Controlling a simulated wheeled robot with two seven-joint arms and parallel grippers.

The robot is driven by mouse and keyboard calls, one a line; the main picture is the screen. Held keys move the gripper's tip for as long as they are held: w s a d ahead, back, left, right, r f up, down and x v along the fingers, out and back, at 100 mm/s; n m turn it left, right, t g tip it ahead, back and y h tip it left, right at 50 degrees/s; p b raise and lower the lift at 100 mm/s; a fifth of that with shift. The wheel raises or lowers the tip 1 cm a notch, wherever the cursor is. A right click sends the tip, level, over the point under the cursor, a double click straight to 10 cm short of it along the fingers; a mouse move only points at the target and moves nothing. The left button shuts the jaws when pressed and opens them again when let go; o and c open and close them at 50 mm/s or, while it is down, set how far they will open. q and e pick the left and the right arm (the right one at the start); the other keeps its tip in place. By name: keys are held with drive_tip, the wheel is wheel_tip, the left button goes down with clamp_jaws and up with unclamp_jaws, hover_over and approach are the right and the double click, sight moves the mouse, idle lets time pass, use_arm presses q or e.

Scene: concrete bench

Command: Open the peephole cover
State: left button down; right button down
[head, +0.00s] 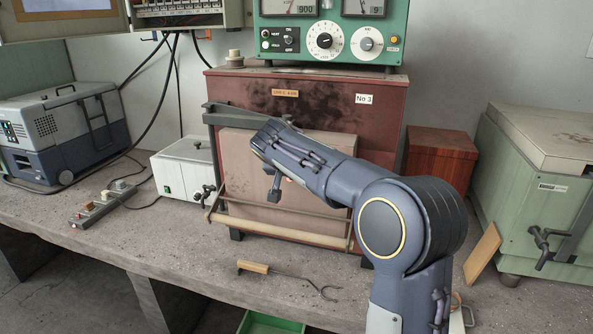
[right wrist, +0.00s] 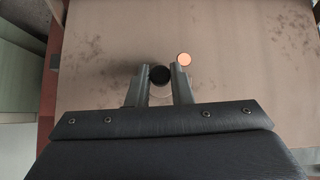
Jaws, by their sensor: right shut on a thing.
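The furnace (head: 300,95) is a rust-brown box on the bench, with a pale brown door panel (head: 235,160) on its front. In the right wrist view the door (right wrist: 110,50) fills most of the picture. My right gripper (right wrist: 160,70) is shut on a round black knob (right wrist: 160,77), which appears to be the peephole cover's. A glowing orange round peephole (right wrist: 184,59) shows just right of and above the right fingertip. A pale disc edge shows faintly below the knob, between the fingers. In the head view my right arm hides the peephole and knob. My left gripper is not in view.
A green control unit (head: 325,38) sits on the furnace. A horizontal bar (head: 280,231) runs low across its front. A hooked tool with a wooden handle (head: 253,267) lies on the bench in front. A white box (head: 183,171) stands left, a green cabinet (head: 535,185) right.

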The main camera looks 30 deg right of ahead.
drive_tip(key=shift+r+g+h, duration=0.1)
drive_tip(key=shift+g+h, duration=0.2)
idle(0.4)
drive_tip(key=c, duration=1.3)
unclamp_jaws()
drive_tip(key=v, duration=0.7)
drive_tip(key=shift+a+r, duration=0.25)
drive_tip(key=shift+r, duration=0.05)
drive_tip(key=shift+s+f, duration=0.1)
drive_tip(key=shift+s, duration=0.1)
